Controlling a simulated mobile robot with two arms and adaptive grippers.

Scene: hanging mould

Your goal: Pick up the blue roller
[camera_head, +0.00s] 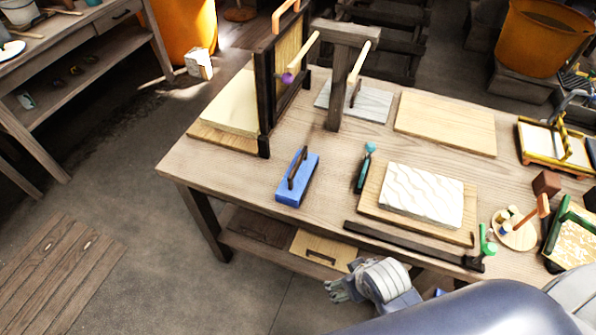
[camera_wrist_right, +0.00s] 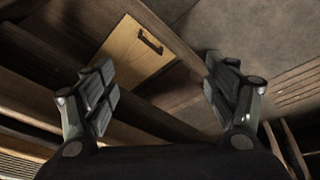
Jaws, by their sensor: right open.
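A blue block-shaped tool (camera_head: 297,182) with a dark bar handle on top lies on the wooden workbench (camera_head: 225,165), near its front edge. It is the main blue object; I cannot tell whether it has a rolling part. A slim dark tool (camera_head: 365,168) with a teal knob lies to its right. My right gripper (camera_head: 335,289) is in front of the bench, low at the picture's bottom, apart from the blue tool. In the right wrist view my right gripper (camera_wrist_right: 160,88) is open, with nothing between its fingers. My left gripper is not in view.
A dark upright frame (camera_head: 265,95) and a wooden post (camera_head: 335,85) stand behind the blue tool. A white wavy slab (camera_head: 422,194) on a board lies to the right. Bare benchtop surrounds the blue tool.

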